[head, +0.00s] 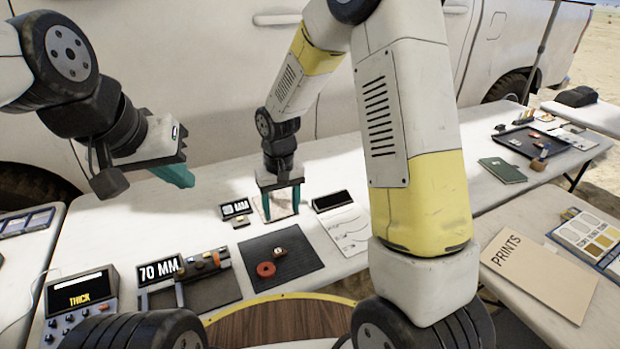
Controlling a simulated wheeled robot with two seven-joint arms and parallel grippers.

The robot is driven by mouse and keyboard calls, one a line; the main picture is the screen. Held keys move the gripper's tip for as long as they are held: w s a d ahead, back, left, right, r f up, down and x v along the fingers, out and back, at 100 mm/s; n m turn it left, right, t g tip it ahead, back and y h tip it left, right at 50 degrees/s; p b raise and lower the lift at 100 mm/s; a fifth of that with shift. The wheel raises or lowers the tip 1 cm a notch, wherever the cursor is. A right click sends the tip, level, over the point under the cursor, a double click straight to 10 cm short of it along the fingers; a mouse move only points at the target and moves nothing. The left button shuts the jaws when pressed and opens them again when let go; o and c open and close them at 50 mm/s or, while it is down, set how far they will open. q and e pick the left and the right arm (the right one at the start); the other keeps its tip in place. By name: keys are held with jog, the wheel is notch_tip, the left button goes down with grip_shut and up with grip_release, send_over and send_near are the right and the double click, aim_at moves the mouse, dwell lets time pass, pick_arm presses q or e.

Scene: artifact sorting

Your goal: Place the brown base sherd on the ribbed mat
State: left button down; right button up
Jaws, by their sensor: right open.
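The dark ribbed mat (298,269) lies flat on the white table near the middle. A reddish ring-shaped piece (265,269) and a small brown piece (279,252) lie on it, apart from each other. I cannot tell for sure which piece is the brown base sherd. My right gripper (281,208) points down with its teal fingers apart, over a small pale pad (273,213) behind the mat. No piece clearly shows between the fingers. My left gripper (176,174) hangs above the table at left, away from the mat; its fingers overlap from this side.
A small display (235,208) and a black box (332,201) flank the pad. Left of the mat are a "70 MM" sign (160,270), a dark tray (212,292) with small pieces and a "THICK" device (80,293). A paper sheet (345,231) lies right of the mat.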

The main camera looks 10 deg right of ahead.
jog(key=s+d+r+m+t+y, duration=0.15)
jog(key=s+d+r, duration=0.35)
jog(key=r, duration=0.5)
jog(key=s+d+r+m+t, duration=0.15)
jog(key=s+d+r, duration=0.35)
jog(key=r, duration=0.5)
jog(key=s+d+r+t, duration=0.2)
jog(key=s+d+r, duration=0.1)
jog(key=s, duration=0.5)
jog(key=shift+r+t, duration=0.25)
jog(key=shift+t, duration=0.05)
